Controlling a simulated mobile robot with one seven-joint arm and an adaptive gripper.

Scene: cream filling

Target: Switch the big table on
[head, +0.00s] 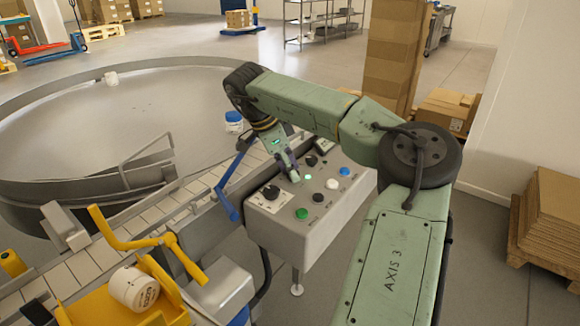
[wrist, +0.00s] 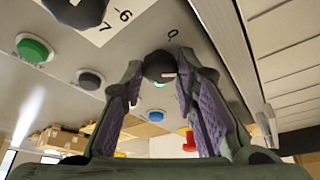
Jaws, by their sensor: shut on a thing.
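The big table (head: 130,115) is the wide round grey surface at the left in the head view. The grey control box (head: 270,228) stands beside the conveyor and carries several buttons and knobs. My gripper (head: 295,178) reaches down onto the box top in the head view. In the wrist view my gripper (wrist: 160,68) has its two purple-padded fingers shut on a small black knob (wrist: 158,66), beside a "0" mark. The fingers hide this knob in the head view. A small lit green spot shows by the fingers.
A green button (head: 302,214), a white button (head: 332,184), a blue button (head: 345,171) and a black dial knob (head: 271,191) sit close around my gripper. A blue-lidded jar (head: 233,122) stands behind. A yellow crank frame (head: 110,240) is at the left.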

